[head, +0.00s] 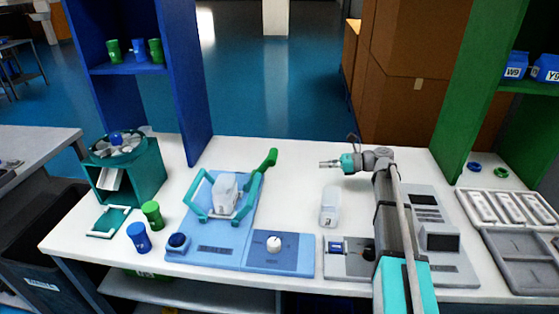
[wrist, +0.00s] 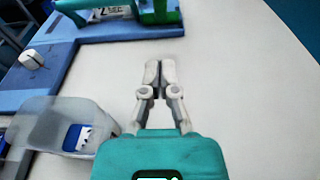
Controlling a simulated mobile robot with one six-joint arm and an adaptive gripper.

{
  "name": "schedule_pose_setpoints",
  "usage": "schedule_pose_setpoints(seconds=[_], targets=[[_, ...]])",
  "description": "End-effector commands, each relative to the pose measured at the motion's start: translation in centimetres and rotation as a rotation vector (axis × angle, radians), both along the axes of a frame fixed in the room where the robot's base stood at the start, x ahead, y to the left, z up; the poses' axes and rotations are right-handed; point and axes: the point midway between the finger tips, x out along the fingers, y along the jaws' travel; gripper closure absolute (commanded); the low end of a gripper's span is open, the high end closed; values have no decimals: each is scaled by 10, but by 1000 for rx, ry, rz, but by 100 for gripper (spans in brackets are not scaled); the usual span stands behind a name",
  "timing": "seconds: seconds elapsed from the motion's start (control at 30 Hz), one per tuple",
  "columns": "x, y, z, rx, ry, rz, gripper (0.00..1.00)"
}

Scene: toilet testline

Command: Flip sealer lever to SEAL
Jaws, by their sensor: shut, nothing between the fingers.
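A green lever (head: 262,172) rises at the right rear of a blue station (head: 215,232), with its handle end leaning up and back. A green frame (head: 200,196) surrounds a white block (head: 225,193) on that station. In the wrist view, green parts (wrist: 158,12) of the station show at the top edge, mostly cut off. I cannot read a SEAL mark. My gripper (head: 323,164) is shut and empty, above the table to the right of the lever and apart from it. Its closed fingertips (wrist: 160,68) show in the wrist view over bare white table.
A translucent container (head: 329,207) stands below my gripper, and close to its left in the wrist view (wrist: 65,130). A blue plate with a white knob (head: 275,243) adjoins the station. Blue (head: 138,237) and green cups (head: 152,214) stand left. Table between lever and gripper is clear.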

Motion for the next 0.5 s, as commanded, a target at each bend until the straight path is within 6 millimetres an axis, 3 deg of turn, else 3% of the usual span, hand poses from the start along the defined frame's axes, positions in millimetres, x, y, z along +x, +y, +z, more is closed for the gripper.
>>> schedule_pose_setpoints(seconds=[0.5], targets=[[-2, 20, 0, 2, 2, 24, 100]])
